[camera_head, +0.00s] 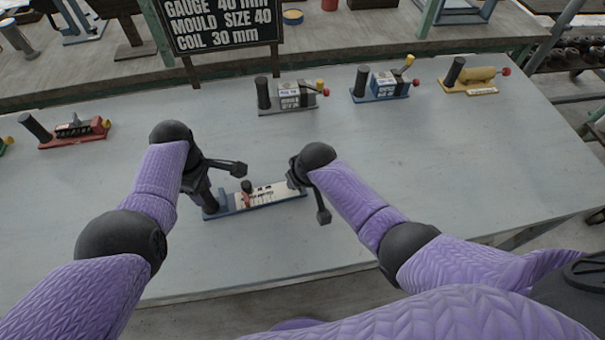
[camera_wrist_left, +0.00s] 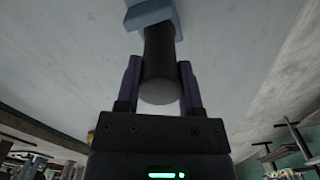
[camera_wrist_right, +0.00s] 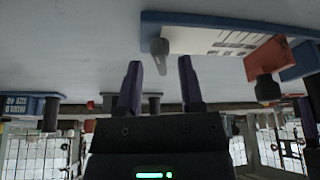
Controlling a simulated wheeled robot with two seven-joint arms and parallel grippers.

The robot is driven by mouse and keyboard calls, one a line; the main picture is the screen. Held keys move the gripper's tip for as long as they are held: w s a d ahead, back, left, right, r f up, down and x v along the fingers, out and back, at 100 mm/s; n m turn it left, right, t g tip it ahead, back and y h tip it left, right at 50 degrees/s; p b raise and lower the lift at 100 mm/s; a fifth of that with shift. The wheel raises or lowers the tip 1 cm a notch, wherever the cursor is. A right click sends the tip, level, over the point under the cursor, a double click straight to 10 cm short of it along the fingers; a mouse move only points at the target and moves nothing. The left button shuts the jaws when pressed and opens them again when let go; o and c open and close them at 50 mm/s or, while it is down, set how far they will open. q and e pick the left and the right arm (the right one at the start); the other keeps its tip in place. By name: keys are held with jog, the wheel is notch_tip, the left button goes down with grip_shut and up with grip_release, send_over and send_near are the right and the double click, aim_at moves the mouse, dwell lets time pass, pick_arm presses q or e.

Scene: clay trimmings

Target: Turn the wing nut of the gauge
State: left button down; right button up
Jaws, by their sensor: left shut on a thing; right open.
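The gauge (camera_head: 272,196) lies on the grey table with a blue base, a white lettered plate and a red-brown part standing on it. My left gripper (camera_head: 207,196) is at its left end. In the left wrist view its fingers are shut on the black cylindrical handle (camera_wrist_left: 160,62), which joins the blue base (camera_wrist_left: 149,14). My right gripper (camera_head: 293,182) is at the gauge's right end. In the right wrist view its open fingers (camera_wrist_right: 159,70) are empty, just short of a small grey wing nut (camera_wrist_right: 160,48) at the base's end. The head view hides this nut behind the gripper.
Other gauges stand on the table: a red one (camera_head: 75,131) at left, a grey one (camera_head: 290,100) and a blue one (camera_head: 381,88) behind, and a yellow one (camera_head: 472,82) at back right. A black sign (camera_head: 222,22) stands at the back. Table right of my right gripper is clear.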

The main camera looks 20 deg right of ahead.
jog(key=v, duration=1.1)
jog(key=shift+s, duration=0.2)
pick_arm(q)
jog(key=shift+c, duration=0.7)
grip_release()
jog(key=shift+r, duration=0.1)
